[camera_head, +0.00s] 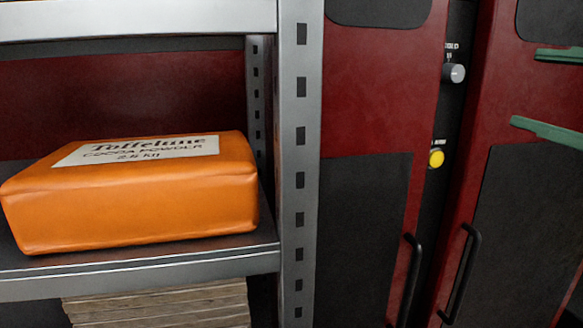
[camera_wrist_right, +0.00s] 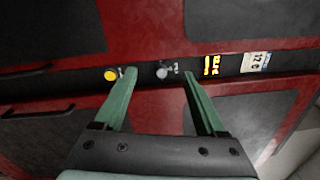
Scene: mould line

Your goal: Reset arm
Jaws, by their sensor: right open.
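My right gripper (camera_wrist_right: 155,98) is open and empty in the right wrist view, its two green fingers spread toward a red and black machine front. In the head view, the green fingers of my right gripper (camera_head: 540,92) reach in from the right edge, apart from each other, with nothing between them. They appear in front of the red machine door (camera_head: 510,115). My left gripper is not seen in either view.
An orange cocoa powder pack (camera_head: 140,205) lies on a grey metal shelf (camera_head: 150,262), above stacked boards (camera_head: 160,305). The machine has a grey knob (camera_head: 454,73), a yellow button (camera_head: 436,158) and black handles (camera_head: 460,275).

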